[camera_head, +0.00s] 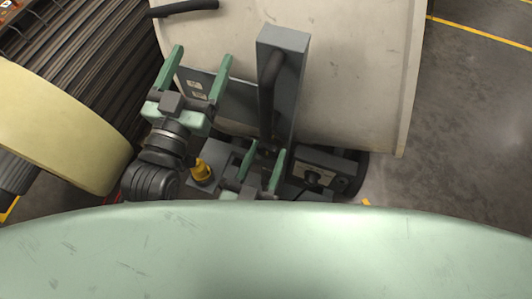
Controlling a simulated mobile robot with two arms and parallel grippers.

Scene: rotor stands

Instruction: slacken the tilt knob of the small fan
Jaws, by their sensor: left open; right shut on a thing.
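A large cream drum, which looks like the fan's housing (340,70), fills the upper middle, with a grey upright bracket (287,45) in front of it. My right gripper (264,157) is low at the foot of this bracket, its green fingers closed around a small dark part there. This part looks like the tilt knob, but the fingers and shadow mostly hide it. My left gripper (203,60) is open and empty, left of the bracket and in front of the drum, its fingers pointing up the picture.
A yellow fitting (202,172) stands below my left gripper. A pale yellow rounded body (60,125) crowds the left. Clear floor (470,120) lies at right.

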